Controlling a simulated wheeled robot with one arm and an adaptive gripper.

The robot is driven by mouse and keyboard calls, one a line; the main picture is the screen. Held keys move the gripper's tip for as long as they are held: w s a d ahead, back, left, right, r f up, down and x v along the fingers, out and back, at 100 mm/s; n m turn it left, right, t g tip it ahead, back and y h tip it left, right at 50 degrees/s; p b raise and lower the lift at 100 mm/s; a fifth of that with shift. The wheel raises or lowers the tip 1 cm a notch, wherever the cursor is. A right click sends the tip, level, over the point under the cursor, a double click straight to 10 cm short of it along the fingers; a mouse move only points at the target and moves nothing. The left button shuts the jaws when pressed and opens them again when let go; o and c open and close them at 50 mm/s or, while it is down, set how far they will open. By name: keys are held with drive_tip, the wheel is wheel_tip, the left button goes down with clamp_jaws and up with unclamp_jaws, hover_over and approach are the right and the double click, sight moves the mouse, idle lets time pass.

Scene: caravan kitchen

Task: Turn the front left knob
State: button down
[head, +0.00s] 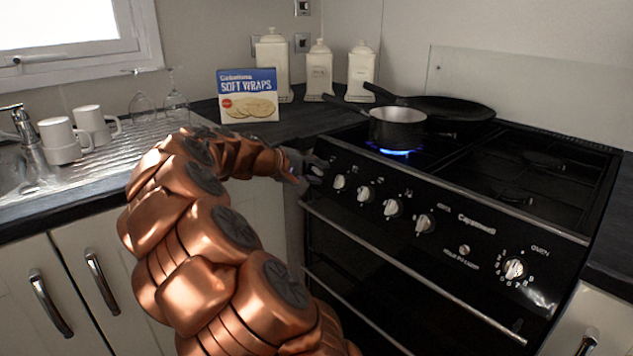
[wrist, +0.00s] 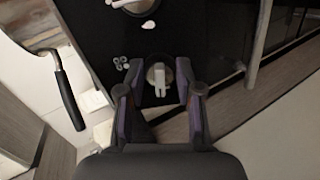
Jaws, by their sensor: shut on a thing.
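My gripper (head: 312,169) is at the left end of the black cooker's front panel, left of a row of several white-marked knobs (head: 339,181). In the wrist view my gripper (wrist: 161,88) has its two fingers on either side of a round knob (wrist: 158,74) with a pale bar, and it is shut on that knob. The bar points up and down in that picture. In the head view the held knob is hidden behind the gripper. A second knob (wrist: 135,4) shows at the top of the wrist view.
A small saucepan (head: 397,130) stands over a lit blue flame (head: 396,153). A frying pan (head: 440,108) sits behind it. The oven knob (head: 514,269) is at the panel's right. A soft wraps box (head: 248,96) stands on the worktop left of the cooker; white mugs (head: 62,140) stand farther left.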

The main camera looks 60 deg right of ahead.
drive_tip(key=m+b, duration=0.3)
drive_tip(key=shift+f+m, duration=0.3)
drive_tip(key=shift+f, duration=0.1)
drive_tip(key=m+b, duration=0.4)
drive_tip(key=shift+m+b, duration=0.3)
drive_tip(key=m+b, duration=0.3)
drive_tip(key=shift+t, duration=0.3)
drive_tip(key=shift+r+m+b, duration=0.15)
drive_tip(key=shift+m+b, duration=1.5)
drive_tip(key=shift+m, duration=0.25)
drive_tip(key=shift+r, duration=0.1)
drive_tip(key=c, duration=0.8)
unclamp_jaws()
drive_tip(key=shift+w, duration=0.1)
